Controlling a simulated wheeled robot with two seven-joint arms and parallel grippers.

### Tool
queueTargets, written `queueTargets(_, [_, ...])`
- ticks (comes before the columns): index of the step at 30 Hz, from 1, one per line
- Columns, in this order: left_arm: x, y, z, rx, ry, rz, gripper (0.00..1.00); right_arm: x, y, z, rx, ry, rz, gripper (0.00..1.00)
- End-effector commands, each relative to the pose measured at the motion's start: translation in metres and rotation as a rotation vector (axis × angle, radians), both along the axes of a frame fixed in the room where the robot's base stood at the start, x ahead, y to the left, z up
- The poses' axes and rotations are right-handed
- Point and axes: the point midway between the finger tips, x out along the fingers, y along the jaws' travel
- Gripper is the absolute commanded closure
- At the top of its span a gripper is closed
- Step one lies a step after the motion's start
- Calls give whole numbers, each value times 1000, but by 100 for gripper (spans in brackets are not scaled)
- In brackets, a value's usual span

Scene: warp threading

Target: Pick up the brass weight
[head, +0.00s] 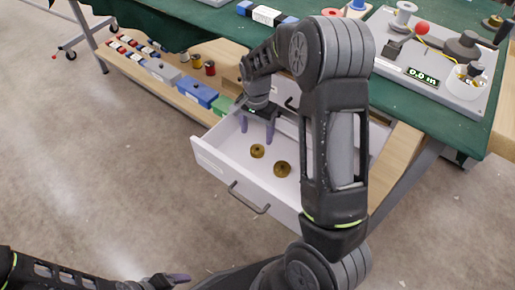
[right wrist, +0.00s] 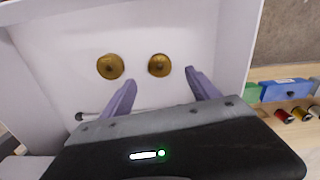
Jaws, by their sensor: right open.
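Two round brass weights (head: 257,150) (head: 282,169) lie apart on the white floor of an open drawer (head: 222,172) in the head view. Both also show in the right wrist view, one on the left (right wrist: 110,66) and one on the right (right wrist: 160,65). My right gripper (head: 257,131) reaches into the drawer with its purple fingers open and empty.
The drawer's front wall and handle (head: 249,198) face the open floor. A wooden shelf (head: 165,92) with spools and blue boxes (head: 197,94) runs to the left. Above is a green-covered table (head: 450,115) with a tray of spools and a red ball (head: 422,28).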

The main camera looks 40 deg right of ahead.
Motion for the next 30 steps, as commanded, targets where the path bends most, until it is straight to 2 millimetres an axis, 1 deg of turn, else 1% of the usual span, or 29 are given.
queueTargets(2, [0, 0, -1, 0, 0, 0, 19, 0, 0, -3, 1, 1, 0, 30])
queueTargets(9, [0, 0, -7, 0, -1, 0, 19, -1, 0, -26, 1, 1, 0, 30])
queueTargets(17, [0, 0, -7, 0, -1, 0, 19, 0, 0, -26, 0, 0, 0, 30])
queueTargets(20, [0, 0, -8, 0, -1, 0, 19, 0, 0, -30, 0, 0, 0, 30])
queueTargets(23, [0, 0, -13, 0, -1, 0, 19, -1, -1, -41, 0, 2, 0, 30])
queueTargets(27, [0, 0, -21, 0, -1, 1, 19, -1, -2, -63, 0, 2, 0, 30])
queueTargets(30, [1, 0, -24, 0, -1, 1, 19, -1, -2, -74, 0, 2, 0, 30])
